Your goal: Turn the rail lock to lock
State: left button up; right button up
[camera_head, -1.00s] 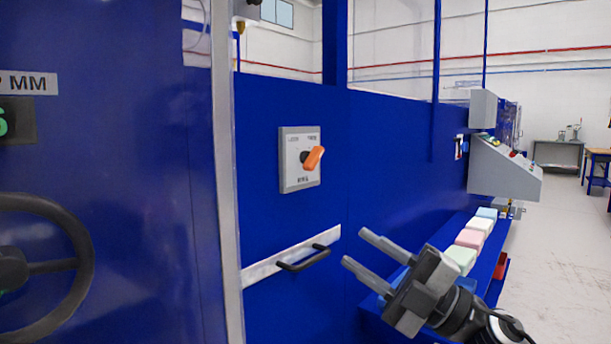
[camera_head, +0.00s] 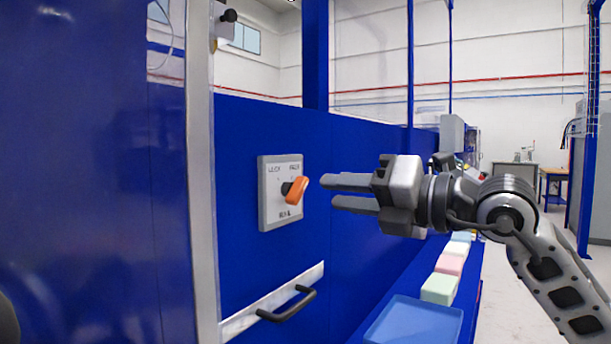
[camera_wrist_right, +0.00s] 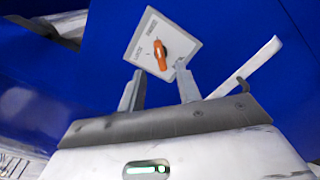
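The rail lock is an orange knob (camera_head: 297,190) on a light grey plate (camera_head: 268,217) fixed to the blue wall. The knob is tilted, its upper end leaning right towards the right-hand label. My right gripper (camera_head: 324,191) is just right of the knob in the head view, fingers pointing left at it, apart and empty. In the right wrist view the orange knob (camera_wrist_right: 160,54) and its plate (camera_wrist_right: 145,35) lie beyond the gap between the open fingers of my right gripper (camera_wrist_right: 157,82). No contact shows. My left gripper is not in view.
A black handle (camera_head: 288,305) on a pale strip sits below the plate. A blue tray (camera_head: 415,322) and several foam blocks (camera_head: 440,288) lie on a blue ledge at lower right. A grey post (camera_head: 200,180) stands left of the plate.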

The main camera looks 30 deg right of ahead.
aim_at(304, 189)
jog(key=p+x, duration=0.2)
jog(key=x, duration=0.1)
jog(key=p+x, duration=0.1)
jog(key=x, duration=0.1)
jog(key=shift+r, duration=0.25)
jog(key=shift+w+a+f+p, duration=0.1)
jog(key=shift+w+a+p, duration=0.1)
jog(key=shift+w, duration=0.2)
jog(key=shift+w+a+f+p, duration=0.1)
jog(key=shift+w+f+p, duration=0.05)
jog(key=shift+w, duration=0.3)
jog(key=shift+c, duration=0.3)
grip_shut()
